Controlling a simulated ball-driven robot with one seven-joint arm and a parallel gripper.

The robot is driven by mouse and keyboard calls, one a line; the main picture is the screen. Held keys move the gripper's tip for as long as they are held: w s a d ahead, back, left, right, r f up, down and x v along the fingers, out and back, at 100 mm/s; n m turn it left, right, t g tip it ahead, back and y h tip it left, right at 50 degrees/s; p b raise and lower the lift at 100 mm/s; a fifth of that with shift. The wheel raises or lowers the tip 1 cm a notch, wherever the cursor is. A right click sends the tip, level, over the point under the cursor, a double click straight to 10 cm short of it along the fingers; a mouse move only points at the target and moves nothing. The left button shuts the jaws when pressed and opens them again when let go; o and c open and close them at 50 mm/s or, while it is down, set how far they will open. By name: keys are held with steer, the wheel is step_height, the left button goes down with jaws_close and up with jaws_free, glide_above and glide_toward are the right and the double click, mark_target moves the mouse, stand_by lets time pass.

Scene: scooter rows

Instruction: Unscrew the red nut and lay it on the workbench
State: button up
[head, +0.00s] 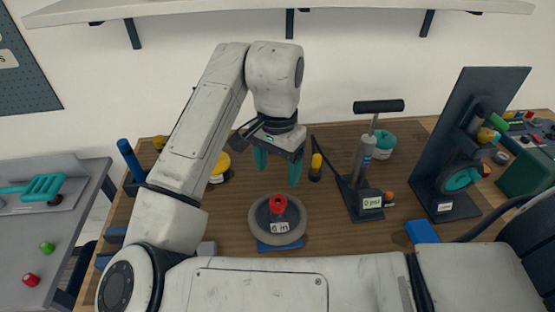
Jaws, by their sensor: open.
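The red nut (278,204) sits at the centre of a round grey disc (258,230) that carries a small label. The disc rests on a blue base on the wooden workbench (335,232). My gripper (278,170) has two teal fingers, spread apart and empty, pointing down. In the picture they are above and slightly behind the red nut, not touching it. Whether the nut is threaded onto a stud cannot be seen.
A pump-like stand (364,180) with a black handle and a dark upright panel (480,140) stand to the right. A yellow-topped object (316,167) is close right of my gripper. A blue block (421,232) lies at the front right. Bare wood lies right of the disc.

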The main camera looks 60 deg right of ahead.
mark_target(278, 204)
steer(key=shift+n, duration=0.7)
step_height(278, 204, down, 11)
steer(key=shift+r, duration=0.1)
